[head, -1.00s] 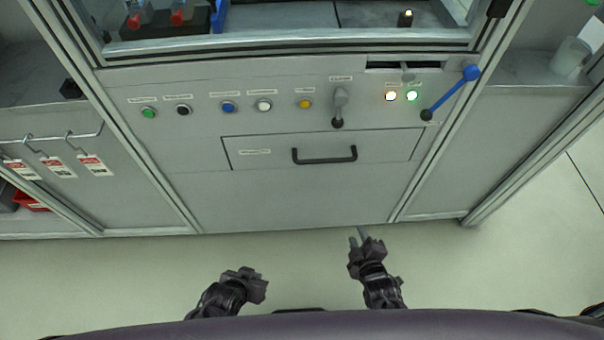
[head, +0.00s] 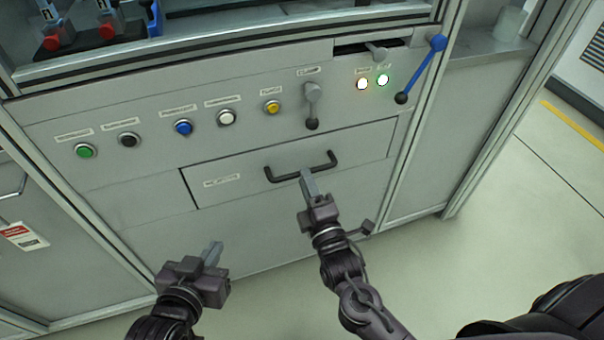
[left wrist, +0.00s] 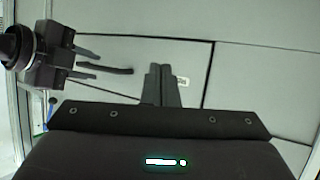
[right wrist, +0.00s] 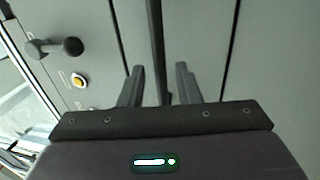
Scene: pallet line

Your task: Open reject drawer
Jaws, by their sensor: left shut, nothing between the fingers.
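The reject drawer (head: 240,186) is a grey front panel flush in the cabinet, with a label and a black bar handle (head: 285,178). My right gripper (head: 307,180) is at the handle. In the right wrist view its fingers (right wrist: 160,85) are apart, with the dark handle bar (right wrist: 155,40) running between them; I see no finger pressed on it. My left gripper (head: 212,252) is shut and empty, below and left of the drawer. In the left wrist view its fingers (left wrist: 161,85) are together before the panel.
Above the drawer are several coloured buttons, such as a yellow one (head: 272,107), and a grey lever (head: 312,100). Open floor (head: 520,200) lies right of the cabinet.

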